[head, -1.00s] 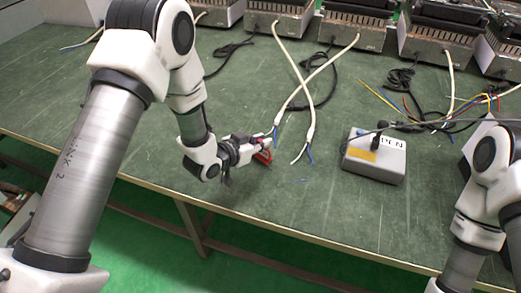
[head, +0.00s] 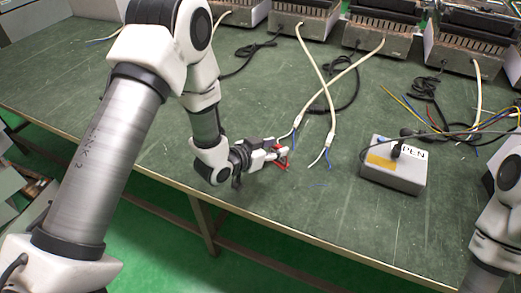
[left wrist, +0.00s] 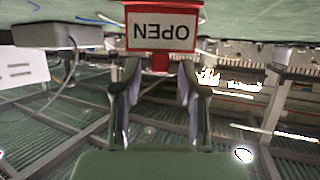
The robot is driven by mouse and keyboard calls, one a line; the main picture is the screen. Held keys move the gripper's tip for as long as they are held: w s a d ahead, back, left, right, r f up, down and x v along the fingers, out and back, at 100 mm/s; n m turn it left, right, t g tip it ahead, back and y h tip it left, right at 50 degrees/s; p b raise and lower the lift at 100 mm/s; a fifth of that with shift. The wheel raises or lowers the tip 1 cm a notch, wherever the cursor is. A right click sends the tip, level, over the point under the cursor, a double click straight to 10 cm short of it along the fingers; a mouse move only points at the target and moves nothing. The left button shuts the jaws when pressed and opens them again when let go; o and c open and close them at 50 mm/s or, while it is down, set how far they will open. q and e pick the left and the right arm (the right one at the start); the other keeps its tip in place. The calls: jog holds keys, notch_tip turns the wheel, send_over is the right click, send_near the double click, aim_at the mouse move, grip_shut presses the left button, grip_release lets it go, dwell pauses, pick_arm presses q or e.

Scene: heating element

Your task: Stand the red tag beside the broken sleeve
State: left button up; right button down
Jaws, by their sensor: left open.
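The red tag (head: 283,164) is at my left gripper (head: 280,154), near the table's front edge. In the left wrist view the tag (left wrist: 161,28) has a white face reading OPEN upside down, and its narrow red stem lies at the fingertips. My left gripper (left wrist: 161,66) is open, with a finger on each side of the stem; contact cannot be told. Two white sleeved cables (head: 322,88) cross just beyond, their split ends showing blue and bare wires. I cannot tell which sleeve is broken. My right gripper is out of view.
A grey box (head: 394,166) with a yellow patch and a black knob stands to the right of the tag. Several heaters (head: 382,33) line the back. Loose coloured wires (head: 440,125) lie at the right.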

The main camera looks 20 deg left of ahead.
pick_arm(q)
jog(key=v, duration=1)
jog(key=shift+p, duration=0.45)
jog(key=shift+a+f, duration=0.1)
